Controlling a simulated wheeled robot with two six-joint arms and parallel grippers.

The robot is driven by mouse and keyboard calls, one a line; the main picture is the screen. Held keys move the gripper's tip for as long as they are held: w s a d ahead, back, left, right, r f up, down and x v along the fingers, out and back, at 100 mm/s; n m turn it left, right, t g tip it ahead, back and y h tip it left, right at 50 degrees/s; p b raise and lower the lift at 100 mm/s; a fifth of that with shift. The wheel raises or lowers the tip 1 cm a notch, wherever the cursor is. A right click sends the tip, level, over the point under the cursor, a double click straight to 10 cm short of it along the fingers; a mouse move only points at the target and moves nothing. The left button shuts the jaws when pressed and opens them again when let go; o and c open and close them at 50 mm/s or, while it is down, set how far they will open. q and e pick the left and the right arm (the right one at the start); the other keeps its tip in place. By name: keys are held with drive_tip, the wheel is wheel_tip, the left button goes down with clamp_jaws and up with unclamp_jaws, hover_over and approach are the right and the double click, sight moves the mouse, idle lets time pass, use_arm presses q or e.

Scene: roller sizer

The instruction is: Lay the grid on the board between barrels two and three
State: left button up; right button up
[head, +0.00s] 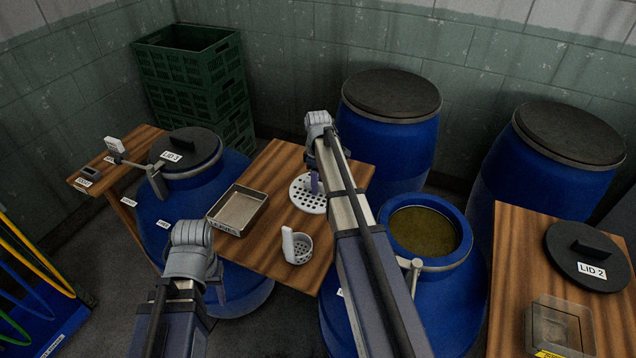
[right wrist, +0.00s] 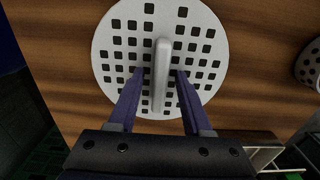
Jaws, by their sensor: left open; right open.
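The grid (head: 300,198), a white round plate with many square holes and a raised bar handle, lies on the wooden board (head: 268,172) between the lidded barrel three (head: 163,207) and the open barrel two (head: 459,290). My right gripper (head: 314,184) is over the grid. In the right wrist view its open fingers (right wrist: 159,72) stand on either side of the handle (right wrist: 161,60); I cannot tell whether they touch it. My left gripper (head: 220,292) is open and empty, low in front of barrel three, partly hidden by its own wrist.
A metal tray (head: 262,206) and a white perforated cup (head: 298,249) share the board. Lid 2 (head: 588,256) and a clear box (head: 558,325) lie on the right table (head: 513,245). Lid 3 (head: 186,148) covers barrel three. Green crates (head: 190,68) and closed barrels (head: 388,130) stand behind.

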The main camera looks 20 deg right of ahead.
drive_tip(key=shift+r, duration=0.1)
wheel_tip(320, 180, up, 12)
drive_tip(key=p, duration=1.2)
drive_tip(key=s+a+m+h, duration=0.1)
drive_tip(key=s+a+m, duration=0.3)
drive_tip(key=s+a, duration=2)
drive_tip(key=a, duration=0.2)
drive_tip(key=shift+s+a+r+m, duration=0.15)
drive_tip(key=shift+s+a+m, duration=0.1)
drive_tip(key=shift+a+m, duration=0.05)
drive_tip(key=shift+d, duration=0.1)
